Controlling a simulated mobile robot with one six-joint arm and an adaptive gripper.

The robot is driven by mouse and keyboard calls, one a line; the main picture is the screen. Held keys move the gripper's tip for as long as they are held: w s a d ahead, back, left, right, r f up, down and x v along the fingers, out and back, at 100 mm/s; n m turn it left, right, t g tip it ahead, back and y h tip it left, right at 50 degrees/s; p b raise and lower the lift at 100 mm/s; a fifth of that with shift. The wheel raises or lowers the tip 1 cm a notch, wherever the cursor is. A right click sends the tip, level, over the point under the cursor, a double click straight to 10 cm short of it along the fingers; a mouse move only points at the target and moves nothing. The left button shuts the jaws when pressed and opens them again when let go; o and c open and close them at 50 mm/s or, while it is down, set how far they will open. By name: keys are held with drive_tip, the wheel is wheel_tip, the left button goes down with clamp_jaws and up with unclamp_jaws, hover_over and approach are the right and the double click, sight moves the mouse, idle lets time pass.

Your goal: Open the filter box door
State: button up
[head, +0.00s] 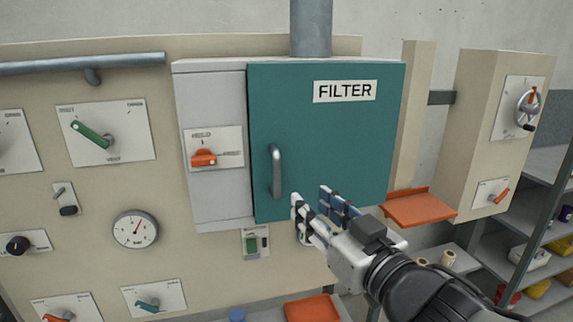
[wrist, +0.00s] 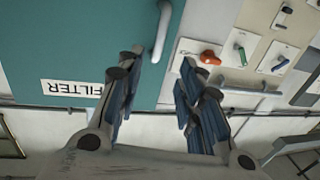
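The filter box (head: 211,100) is a grey cabinet on the wall panel. Its teal door (head: 330,140), labelled FILTER, looks closed. The grey bar handle (head: 276,171) stands upright near the door's left edge. My gripper (head: 312,196) is open and empty, in front of the door's lower part, to the right of and a little below the handle. In the wrist view, which is turned upside down, the handle (wrist: 161,34) shows beyond the gap between the open fingertips (wrist: 162,60). I see no contact with the handle.
A red-orange rotary switch (head: 204,159) sits left of the door. A pipe (head: 311,28) rises from the box top. Below are a green switch (head: 252,244) and an orange tray (head: 312,308). An orange shelf (head: 420,208) juts out at right, near my arm.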

sight(279, 175)
drive_tip(key=p+x, duration=0.1)
drive_tip(key=x, duration=1.4)
drive_tip(key=shift+w+a, duration=0.15)
drive_tip(key=shift+w, duration=0.05)
clamp_jaws()
